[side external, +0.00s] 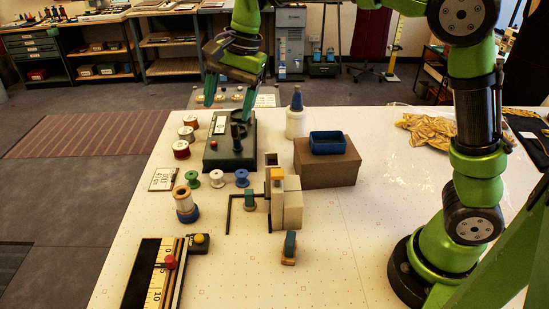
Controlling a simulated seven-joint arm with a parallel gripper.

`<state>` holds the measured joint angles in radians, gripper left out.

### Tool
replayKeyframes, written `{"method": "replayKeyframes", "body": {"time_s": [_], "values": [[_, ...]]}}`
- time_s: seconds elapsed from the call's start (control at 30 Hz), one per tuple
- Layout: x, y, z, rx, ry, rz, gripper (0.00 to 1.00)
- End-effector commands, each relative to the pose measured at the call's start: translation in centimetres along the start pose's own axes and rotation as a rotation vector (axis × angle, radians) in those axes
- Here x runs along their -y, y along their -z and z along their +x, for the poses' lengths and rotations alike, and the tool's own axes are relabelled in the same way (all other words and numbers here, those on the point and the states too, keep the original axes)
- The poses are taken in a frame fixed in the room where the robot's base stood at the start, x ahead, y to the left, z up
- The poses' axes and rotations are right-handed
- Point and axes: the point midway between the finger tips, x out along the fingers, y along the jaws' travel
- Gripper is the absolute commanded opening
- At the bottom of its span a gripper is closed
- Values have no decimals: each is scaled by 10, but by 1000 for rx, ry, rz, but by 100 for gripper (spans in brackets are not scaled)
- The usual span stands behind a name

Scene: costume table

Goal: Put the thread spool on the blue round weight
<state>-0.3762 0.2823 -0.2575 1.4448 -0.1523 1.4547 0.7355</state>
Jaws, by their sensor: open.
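My gripper (229,98) is open and empty, raised near the far end of the table. Its fingers point down above a dark green device, well apart from the large spool.
Small green (192,178), white (217,178) and blue (242,177) spools stand behind the large one. A cream machine (286,203) stands right of them. A brown box (328,164) carries a blue tray (327,142). A ruler board (156,278) lies in front. The front middle is mostly clear.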

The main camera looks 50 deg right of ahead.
Motion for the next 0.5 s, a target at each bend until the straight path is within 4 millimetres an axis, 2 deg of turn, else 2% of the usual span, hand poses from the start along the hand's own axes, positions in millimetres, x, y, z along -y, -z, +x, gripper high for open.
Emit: {"method": "replayKeyframes", "body": {"time_s": [0.03,0.2,0.33,0.5], "values": [[-20,2,-19,3,45,-51,74],[-88,-2,-52,-48,172,-277,74],[-140,-13,-59,-134,244,-455,74],[-195,-24,-49,-267,284,-646,74]]}}
